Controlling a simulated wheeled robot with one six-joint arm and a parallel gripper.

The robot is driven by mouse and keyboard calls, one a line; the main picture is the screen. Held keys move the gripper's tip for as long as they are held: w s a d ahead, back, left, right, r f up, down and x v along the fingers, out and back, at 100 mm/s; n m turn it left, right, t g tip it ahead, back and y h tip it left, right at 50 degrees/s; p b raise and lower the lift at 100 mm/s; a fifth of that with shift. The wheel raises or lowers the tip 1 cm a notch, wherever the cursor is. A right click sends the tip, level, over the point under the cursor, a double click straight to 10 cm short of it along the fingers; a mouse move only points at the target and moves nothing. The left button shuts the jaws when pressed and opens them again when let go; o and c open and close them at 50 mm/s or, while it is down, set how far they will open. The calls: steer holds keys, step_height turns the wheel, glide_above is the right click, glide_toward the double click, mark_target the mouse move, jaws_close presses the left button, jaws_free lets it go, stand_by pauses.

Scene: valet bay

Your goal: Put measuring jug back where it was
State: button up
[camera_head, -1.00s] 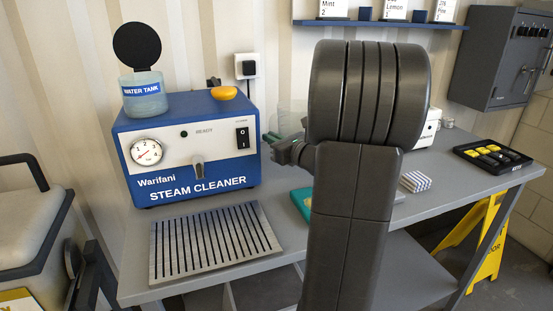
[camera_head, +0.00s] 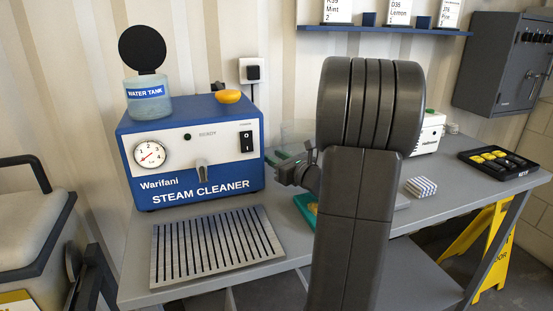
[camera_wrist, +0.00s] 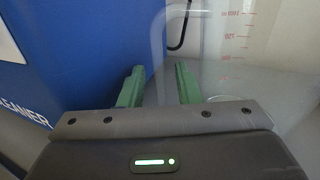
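The measuring jug is clear with red scale marks. In the wrist view the measuring jug (camera_wrist: 235,45) stands close beyond my fingers, filling the upper middle and right. In the head view the measuring jug (camera_head: 296,130) shows faintly right of the steam cleaner, partly hidden by my arm. My gripper (camera_wrist: 160,88) has two green fingers with a gap between them; the right finger overlaps the jug's outline. I cannot tell whether a clear part of the jug is clamped in the gap. In the head view my gripper (camera_head: 288,160) is low, beside the steam cleaner.
The blue steam cleaner (camera_head: 190,160) stands close left of my gripper, with a slatted metal tray (camera_head: 215,245) in front. A teal tray (camera_head: 304,206) and striped block (camera_head: 421,187) lie nearby. A black tray (camera_head: 498,162) sits far right. The counter (camera_head: 460,200) has bare room between.

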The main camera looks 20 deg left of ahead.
steer(key=shift+r, duration=0.1)
steer(key=shift+d, duration=0.2)
steer(key=v, duration=1.1)
steer(key=shift+s+d+r, duration=0.1)
steer(key=shift+s+d, duration=0.1)
steer(key=shift+s, duration=0.1)
stand_by(0.8)
